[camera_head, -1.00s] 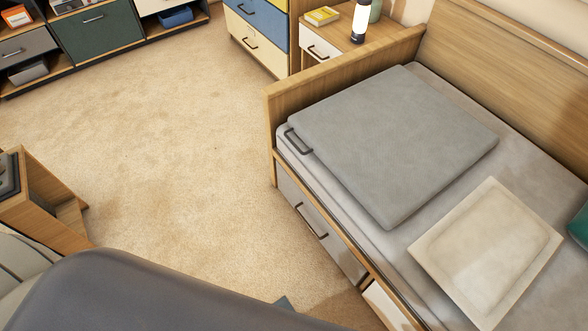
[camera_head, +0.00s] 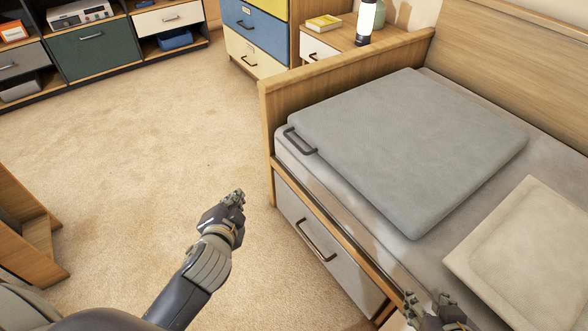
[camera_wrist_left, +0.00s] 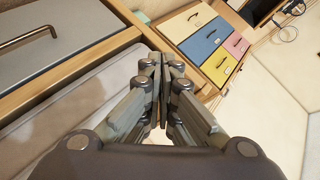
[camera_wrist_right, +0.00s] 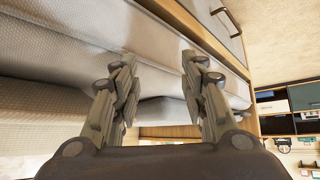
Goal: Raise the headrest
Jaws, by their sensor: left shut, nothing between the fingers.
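The headrest (camera_head: 400,140) is a grey padded panel lying flat on the bed's mattress at its left end. A dark handle (camera_head: 300,140) sits at its left front edge. My left gripper (camera_head: 236,196) is over the carpet, left of the bed and apart from the handle. Its fingers are together and empty in the left wrist view (camera_wrist_left: 160,62). My right gripper (camera_head: 428,298) is at the bed's front edge, near the mattress and well away from the handle. Its fingers are apart and empty in the right wrist view (camera_wrist_right: 158,62).
The wooden bed end (camera_head: 350,75) rises beside the headrest. A drawer (camera_head: 325,250) with a handle is under the mattress. A cream pillow (camera_head: 535,250) lies to the right. A nightstand (camera_head: 345,45) with a lamp (camera_head: 366,22) stands behind. The carpet (camera_head: 130,150) is clear.

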